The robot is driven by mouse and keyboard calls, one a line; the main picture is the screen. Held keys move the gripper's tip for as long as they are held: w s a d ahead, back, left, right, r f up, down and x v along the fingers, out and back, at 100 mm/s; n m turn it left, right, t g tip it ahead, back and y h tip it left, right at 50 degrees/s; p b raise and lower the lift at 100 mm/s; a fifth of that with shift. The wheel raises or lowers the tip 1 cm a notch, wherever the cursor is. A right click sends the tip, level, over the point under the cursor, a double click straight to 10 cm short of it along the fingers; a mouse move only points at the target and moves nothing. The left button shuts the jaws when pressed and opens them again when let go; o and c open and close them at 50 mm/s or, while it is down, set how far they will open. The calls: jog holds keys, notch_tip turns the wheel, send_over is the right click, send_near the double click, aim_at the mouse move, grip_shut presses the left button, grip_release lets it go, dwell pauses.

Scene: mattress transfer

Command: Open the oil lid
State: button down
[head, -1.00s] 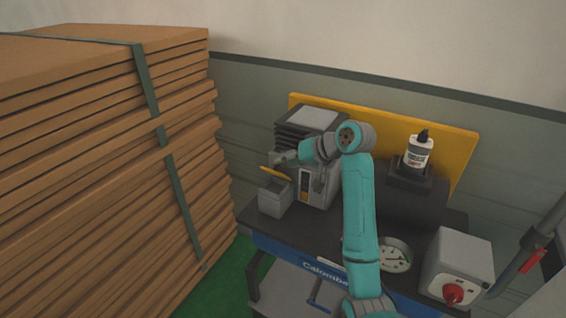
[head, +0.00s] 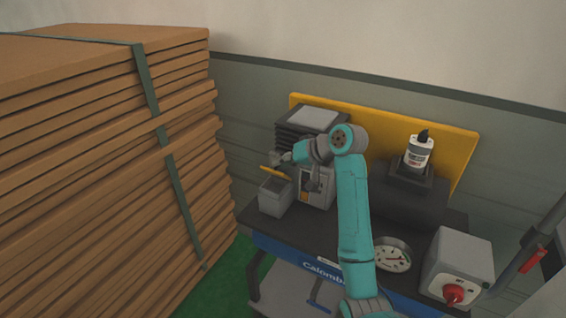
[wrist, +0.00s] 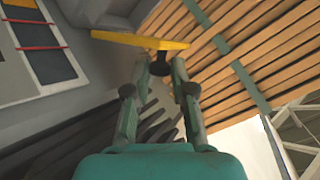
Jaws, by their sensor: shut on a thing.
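The yellow oil lid (head: 270,172) is tilted up at the far side of the small grey box (head: 272,200), whose dark inside shows. In the wrist view the lid (wrist: 125,39) is seen nearly edge-on, with a dark knob (wrist: 161,57) sticking out from it. My gripper (head: 279,160) is right behind the lid in the head view. In the wrist view the fingertips (wrist: 160,68) are on either side of the knob and shut on it. The exact contact is too small to tell.
A grey machine (head: 316,118) stands right behind the box. Tall stacked brown boards (head: 100,150) stand close on the left.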

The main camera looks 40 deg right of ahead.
jog(key=shift+w+d+r, duration=0.15)
jog(key=shift+d, duration=0.35)
jog(key=c, duration=1)
grip_release()
